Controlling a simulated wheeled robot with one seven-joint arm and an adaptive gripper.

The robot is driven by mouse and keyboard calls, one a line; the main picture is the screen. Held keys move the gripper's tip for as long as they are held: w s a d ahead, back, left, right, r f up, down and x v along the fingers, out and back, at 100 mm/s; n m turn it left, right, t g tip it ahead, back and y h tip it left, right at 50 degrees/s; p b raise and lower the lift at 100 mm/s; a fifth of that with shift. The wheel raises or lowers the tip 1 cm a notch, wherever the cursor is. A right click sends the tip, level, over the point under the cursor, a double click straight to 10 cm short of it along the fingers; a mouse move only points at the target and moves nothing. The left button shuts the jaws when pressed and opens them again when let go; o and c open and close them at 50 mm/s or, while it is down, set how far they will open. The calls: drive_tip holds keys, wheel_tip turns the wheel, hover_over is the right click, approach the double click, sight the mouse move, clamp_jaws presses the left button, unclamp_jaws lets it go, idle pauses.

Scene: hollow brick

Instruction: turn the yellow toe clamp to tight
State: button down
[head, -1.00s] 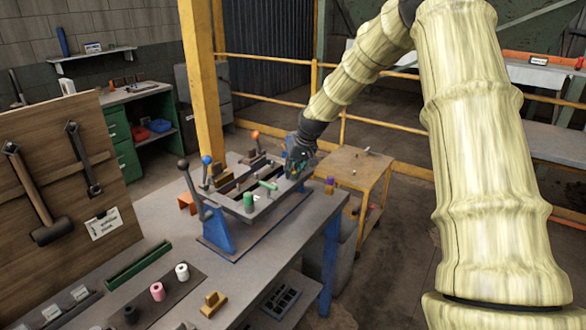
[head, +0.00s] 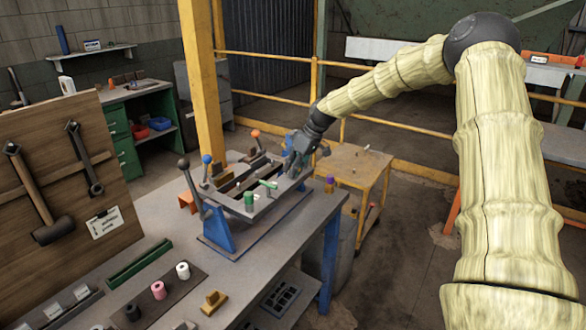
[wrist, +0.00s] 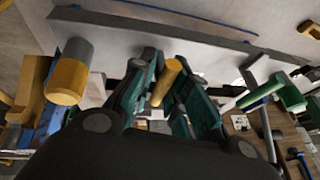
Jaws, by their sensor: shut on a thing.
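My gripper (head: 298,158) is at the far right end of the blue-legged fixture (head: 222,232) on the bench. In the wrist view, its teal fingers (wrist: 162,72) are shut around a short yellow cylindrical handle (wrist: 168,76), which I take to be the yellow toe clamp's. The handle slants between the fingers. The clamp's base and toe are hidden, and in the head view the gripper covers the handle. I cannot tell from these frames how tight the clamp is.
A green T-handle (head: 268,184) and a green knob (head: 248,198) stand nearby on the fixture. Ball-topped levers (head: 184,163) rise at its left. A grey cylinder with a yellow end (wrist: 68,80) is left of my fingers in the wrist view. A wheeled cart (head: 352,165) stands behind.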

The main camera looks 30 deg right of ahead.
idle(0.5)
drive_tip(key=c, duration=1.4)
unclamp_jaws()
drive_tip(key=shift+c, duration=0.2)
drive_tip(key=v, duration=1.2)
